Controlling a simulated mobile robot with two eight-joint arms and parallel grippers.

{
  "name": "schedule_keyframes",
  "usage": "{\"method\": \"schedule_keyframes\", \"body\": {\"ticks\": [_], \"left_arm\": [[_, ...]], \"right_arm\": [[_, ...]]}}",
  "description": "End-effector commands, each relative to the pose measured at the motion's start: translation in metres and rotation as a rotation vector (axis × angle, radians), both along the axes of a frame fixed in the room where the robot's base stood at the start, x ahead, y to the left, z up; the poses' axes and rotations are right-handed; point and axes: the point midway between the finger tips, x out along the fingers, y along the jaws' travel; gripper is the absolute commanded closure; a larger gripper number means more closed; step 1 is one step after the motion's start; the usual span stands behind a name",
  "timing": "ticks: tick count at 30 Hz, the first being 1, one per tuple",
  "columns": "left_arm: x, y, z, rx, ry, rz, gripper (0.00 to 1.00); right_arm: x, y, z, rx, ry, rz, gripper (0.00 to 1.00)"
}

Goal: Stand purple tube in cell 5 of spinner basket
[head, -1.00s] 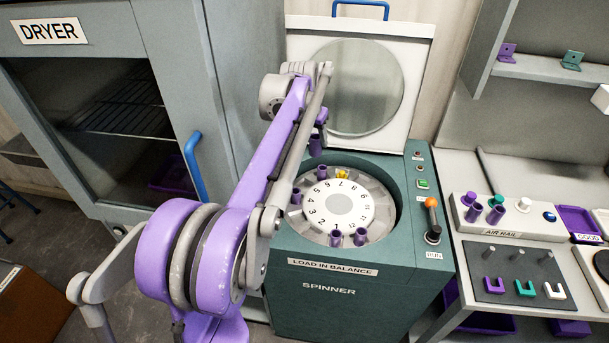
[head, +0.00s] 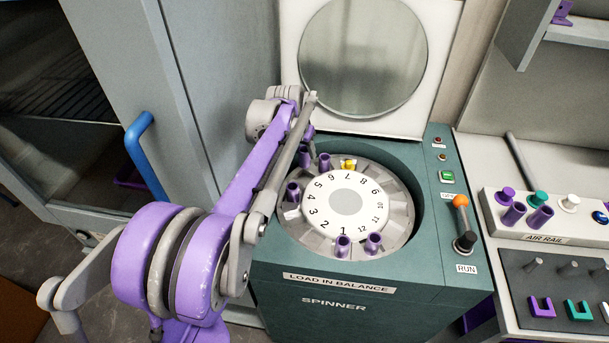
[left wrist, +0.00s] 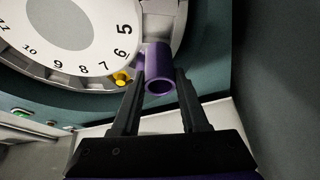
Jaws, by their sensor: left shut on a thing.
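My left gripper (left wrist: 159,95) is shut on a purple tube (left wrist: 160,72), whose open end faces the wrist camera. In the head view this tube (head: 303,157) shows beside my left arm, at the back left of the spinner basket (head: 290,222), near number 5. My arm mostly hides the fingers there. In the left wrist view the tube is beside numbers 5 and 6. I cannot tell whether its lower end is inside a cell. My right gripper is not in view.
Other purple tubes stand in the basket near numbers 6 (head: 325,161), 4 (head: 293,192), 1 (head: 342,246) and 12 (head: 373,243). A yellow piece (head: 348,164) sits near 7. The spinner lid (head: 362,60) is raised. The dryer's blue handle (head: 146,155) is left of my arm.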

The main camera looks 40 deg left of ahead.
Motion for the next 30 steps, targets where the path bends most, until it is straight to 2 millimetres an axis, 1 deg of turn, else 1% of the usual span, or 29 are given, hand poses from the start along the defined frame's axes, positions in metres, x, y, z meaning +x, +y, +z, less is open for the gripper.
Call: {"method": "schedule_keyframes", "body": {"ticks": [1,3,11,16,18,24,28,29,30], "left_arm": [[0.0,0.0,-0.01,0.0,0.0,0.0,1.0],[0.0,0.0,-0.021,0.0,0.0,0.0,1.0],[0.0,0.0,-0.043,0.0,0.0,0.0,1.0],[0.0,0.0,-0.067,0.0,0.0,0.0,1.0],[0.0,0.0,-0.07,0.0,0.0,0.0,1.0],[0.0,0.0,-0.07,0.0,0.0,0.0,1.0],[0.0,0.0,-0.074,0.0,0.0,0.0,1.0],[0.0,0.0,-0.073,0.0,0.0,0.0,0.51],[0.0,0.0,-0.073,0.0,0.0,0.0,0.44]], "right_arm": [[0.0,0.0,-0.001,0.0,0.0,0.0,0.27],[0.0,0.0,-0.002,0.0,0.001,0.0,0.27],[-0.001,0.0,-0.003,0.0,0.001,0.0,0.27],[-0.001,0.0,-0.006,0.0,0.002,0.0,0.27],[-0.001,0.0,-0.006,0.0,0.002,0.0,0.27],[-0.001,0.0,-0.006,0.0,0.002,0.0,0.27],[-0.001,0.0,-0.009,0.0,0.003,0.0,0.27],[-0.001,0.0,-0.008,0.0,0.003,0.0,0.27],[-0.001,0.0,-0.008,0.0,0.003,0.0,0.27]]}}
